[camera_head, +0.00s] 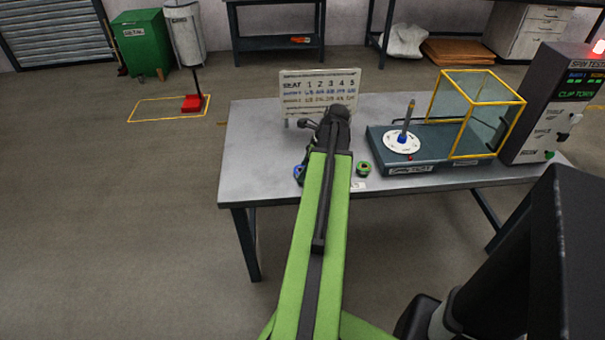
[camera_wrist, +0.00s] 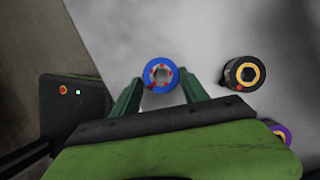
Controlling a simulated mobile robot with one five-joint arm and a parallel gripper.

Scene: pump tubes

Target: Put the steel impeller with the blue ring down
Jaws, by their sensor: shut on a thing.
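The steel impeller with the blue ring (camera_wrist: 148,84) sits between the two green fingers of my gripper (camera_wrist: 161,77) in the wrist view. Its bore faces the camera and red marks show on its face. My gripper is shut on it, over the grey table top. I cannot tell whether its underside touches the table. In the head view my green arm covers most of the gripper; a small blue part (camera_head: 298,171) shows at the arm's left, near the table's front edge.
In the wrist view a dark part with a yellow ring (camera_wrist: 234,75) stands to the right, and a purple-ringed part (camera_wrist: 284,129) lower right. The head view shows a green-ringed part (camera_head: 363,169), the spin tester base (camera_head: 400,168) and a seat board (camera_head: 320,88) on the table (camera_head: 245,150).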

